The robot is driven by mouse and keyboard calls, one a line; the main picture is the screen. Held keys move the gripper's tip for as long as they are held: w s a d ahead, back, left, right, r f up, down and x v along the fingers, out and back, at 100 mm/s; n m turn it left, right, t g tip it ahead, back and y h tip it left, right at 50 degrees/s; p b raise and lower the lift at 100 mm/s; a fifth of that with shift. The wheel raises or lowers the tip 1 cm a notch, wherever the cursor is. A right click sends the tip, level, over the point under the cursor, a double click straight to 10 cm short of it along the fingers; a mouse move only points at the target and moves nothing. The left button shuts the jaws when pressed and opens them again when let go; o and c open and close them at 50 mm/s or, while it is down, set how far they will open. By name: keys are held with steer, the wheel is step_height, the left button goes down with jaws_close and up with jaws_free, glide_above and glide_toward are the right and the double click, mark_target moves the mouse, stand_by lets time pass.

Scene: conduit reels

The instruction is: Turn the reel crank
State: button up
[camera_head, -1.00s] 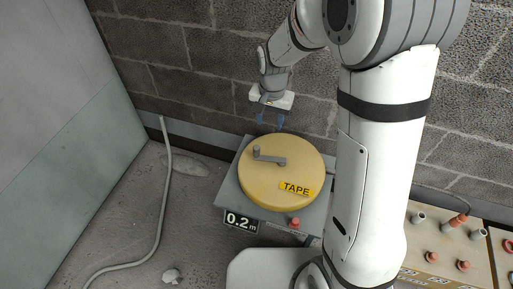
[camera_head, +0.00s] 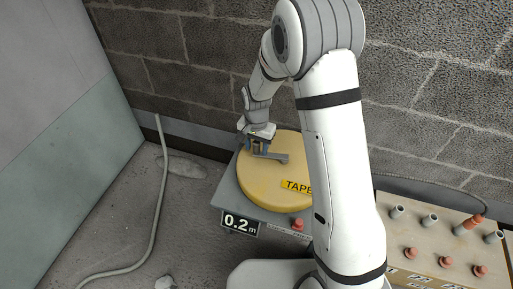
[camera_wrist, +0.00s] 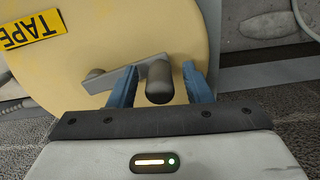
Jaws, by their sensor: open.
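A yellow round reel (camera_head: 270,183) with a "TAPE" label sits on a grey box whose display reads 0.2 m. A grey crank (camera_head: 279,157) lies across the reel's top. My gripper (camera_head: 259,147) is over the crank's knob end in the head view. In the wrist view the crank arm (camera_wrist: 122,77) runs left from the knob (camera_wrist: 159,82). My open gripper's blue fingers (camera_wrist: 160,86) stand either side of the knob, with a gap visible at the right finger; contact at the left finger cannot be told.
A red button (camera_head: 297,224) is on the box's front. A board (camera_head: 432,238) with several pegs and pipe stubs stands at the right. A grey conduit (camera_head: 163,190) lies on the floor at left. A block wall is close behind the reel.

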jaws_close()
stand_by(0.5)
